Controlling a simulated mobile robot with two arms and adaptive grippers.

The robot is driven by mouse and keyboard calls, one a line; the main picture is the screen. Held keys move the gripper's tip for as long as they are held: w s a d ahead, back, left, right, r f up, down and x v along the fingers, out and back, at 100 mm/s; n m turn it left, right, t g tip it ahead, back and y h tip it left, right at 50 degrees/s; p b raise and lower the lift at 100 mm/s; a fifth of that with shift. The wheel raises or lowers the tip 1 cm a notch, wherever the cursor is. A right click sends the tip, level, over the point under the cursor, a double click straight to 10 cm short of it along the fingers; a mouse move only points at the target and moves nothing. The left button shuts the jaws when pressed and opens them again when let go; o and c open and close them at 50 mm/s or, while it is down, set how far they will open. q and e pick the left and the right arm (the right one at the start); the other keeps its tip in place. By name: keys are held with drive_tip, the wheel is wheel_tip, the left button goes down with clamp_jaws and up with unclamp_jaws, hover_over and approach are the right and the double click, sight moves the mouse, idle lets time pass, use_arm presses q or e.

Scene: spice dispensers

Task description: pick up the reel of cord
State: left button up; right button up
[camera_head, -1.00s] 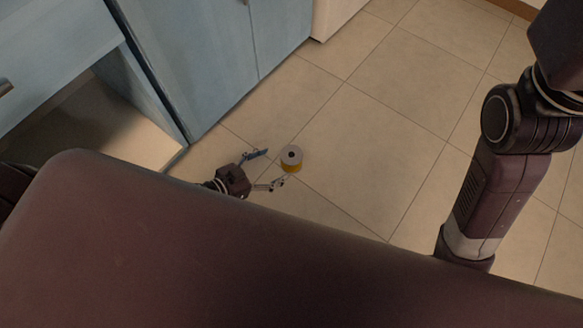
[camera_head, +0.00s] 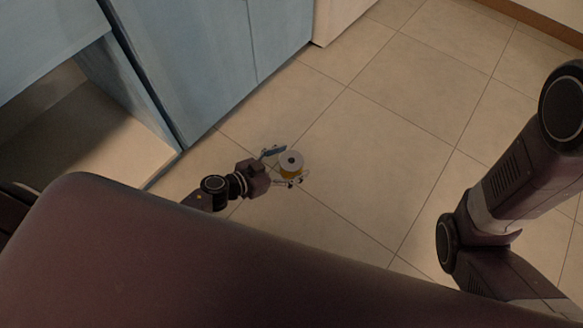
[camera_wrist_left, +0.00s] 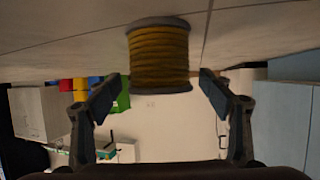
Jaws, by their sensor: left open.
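The reel of cord (camera_head: 291,163) stands upright on the tiled floor, with a grey top flange, a dark centre hole and yellow cord. My left gripper (camera_head: 279,166) is open, with one finger on either side of the reel. In the left wrist view the reel (camera_wrist_left: 158,57) shows upside down, its yellow-brown winding between two grey flanges. It lies ahead of and between the spread fingertips of the gripper (camera_wrist_left: 160,84), and I see gaps to both. My right gripper is not in view; only the right arm's links show.
Blue cabinets (camera_head: 195,60) stand at the upper left, with an open compartment (camera_head: 90,140) near the left gripper. Tiled floor (camera_head: 390,150) is clear to the right of the reel. In the left wrist view, several coloured blocks (camera_wrist_left: 80,88) show in the background.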

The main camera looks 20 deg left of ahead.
use_arm(q)
drive_tip(key=shift+w, duration=0.1)
drive_tip(key=c, duration=1.3)
